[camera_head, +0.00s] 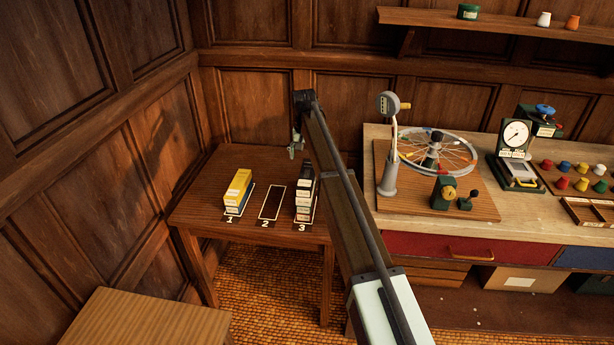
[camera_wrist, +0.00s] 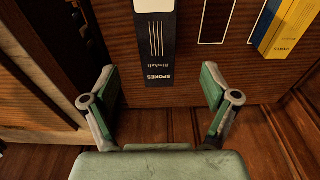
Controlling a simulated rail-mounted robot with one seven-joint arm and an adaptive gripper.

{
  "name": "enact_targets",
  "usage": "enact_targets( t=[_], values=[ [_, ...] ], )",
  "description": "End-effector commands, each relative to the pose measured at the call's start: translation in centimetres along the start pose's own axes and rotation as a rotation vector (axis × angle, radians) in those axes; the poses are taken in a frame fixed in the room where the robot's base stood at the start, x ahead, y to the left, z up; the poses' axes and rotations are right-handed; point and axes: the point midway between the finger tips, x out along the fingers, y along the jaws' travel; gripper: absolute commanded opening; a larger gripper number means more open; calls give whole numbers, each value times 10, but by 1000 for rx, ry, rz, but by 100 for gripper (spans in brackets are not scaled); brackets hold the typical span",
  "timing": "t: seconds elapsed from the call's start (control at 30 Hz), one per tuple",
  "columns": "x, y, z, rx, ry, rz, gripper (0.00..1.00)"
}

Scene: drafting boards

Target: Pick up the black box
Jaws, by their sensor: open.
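In the wrist view the black box (camera_wrist: 156,40), with thin stripes and a white "SPOKES" label, shows top centre beyond my fingers. My gripper (camera_wrist: 160,76) is open and empty, its two green fingers apart to either side of the box's near end. The fingers do not touch the box. In the head view my gripper (camera_head: 296,146) hangs above the table behind the stack.
The small table (camera_head: 200,205) also bears a stack topped by a yellow box (camera_head: 238,187) at spot 1. The white outline of spot 2 (camera_head: 271,203) is empty. A workbench (camera_head: 480,227) with a spoked wheel (camera_head: 455,151) stands to the right. Panelled walls stand close behind and left.

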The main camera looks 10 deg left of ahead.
Motion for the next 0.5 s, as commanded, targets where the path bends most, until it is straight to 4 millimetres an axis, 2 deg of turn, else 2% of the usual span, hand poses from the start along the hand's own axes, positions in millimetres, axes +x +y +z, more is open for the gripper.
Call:
enact_targets(
  t=[0.2,0.5],
  values=[
    [32,0,0,0,-1,0,86],
    [46,1,0,1,-1,0,86]
  ],
)
